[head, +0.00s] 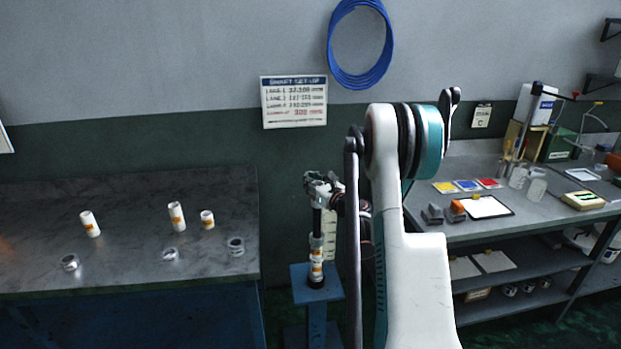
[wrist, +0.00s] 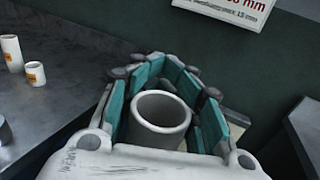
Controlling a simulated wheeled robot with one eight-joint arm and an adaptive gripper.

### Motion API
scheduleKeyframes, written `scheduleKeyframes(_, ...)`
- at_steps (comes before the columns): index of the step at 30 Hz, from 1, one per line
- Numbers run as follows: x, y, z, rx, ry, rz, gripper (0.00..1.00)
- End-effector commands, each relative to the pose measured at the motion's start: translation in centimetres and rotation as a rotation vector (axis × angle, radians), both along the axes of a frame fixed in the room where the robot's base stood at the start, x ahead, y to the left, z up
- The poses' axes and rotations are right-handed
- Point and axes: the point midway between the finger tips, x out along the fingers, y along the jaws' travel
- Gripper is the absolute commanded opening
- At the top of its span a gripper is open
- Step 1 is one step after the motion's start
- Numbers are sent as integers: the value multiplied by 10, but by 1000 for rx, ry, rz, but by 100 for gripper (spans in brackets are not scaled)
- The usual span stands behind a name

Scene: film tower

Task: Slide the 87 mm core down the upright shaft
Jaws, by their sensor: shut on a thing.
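My gripper (head: 322,186) is above the blue stand, at the top of the dark upright shaft (head: 316,222). In the wrist view its teal fingers (wrist: 160,105) are shut around a white hollow core (wrist: 162,110), whose open end faces the camera. No shaft shows inside its bore. In the head view the held core is hard to make out, and I cannot tell whether it is around the shaft or just above it. Pale pieces with orange labels (head: 316,270) sit lower on the shaft, above its blue base (head: 300,288).
The left table (head: 130,260) carries white cores (head: 90,224), (head: 177,216) and (head: 207,220) and metal rings (head: 69,262), (head: 170,254) and (head: 236,246). A wall sign (head: 294,101) hangs behind. The right bench (head: 420,215) holds a clipboard (head: 481,207) and cards.

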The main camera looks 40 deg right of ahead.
Motion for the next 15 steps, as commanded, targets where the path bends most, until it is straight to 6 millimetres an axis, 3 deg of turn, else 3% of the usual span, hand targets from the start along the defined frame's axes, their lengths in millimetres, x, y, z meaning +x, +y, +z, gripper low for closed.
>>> scheduleKeyframes(15,0,0,-53,0,0,0,1)
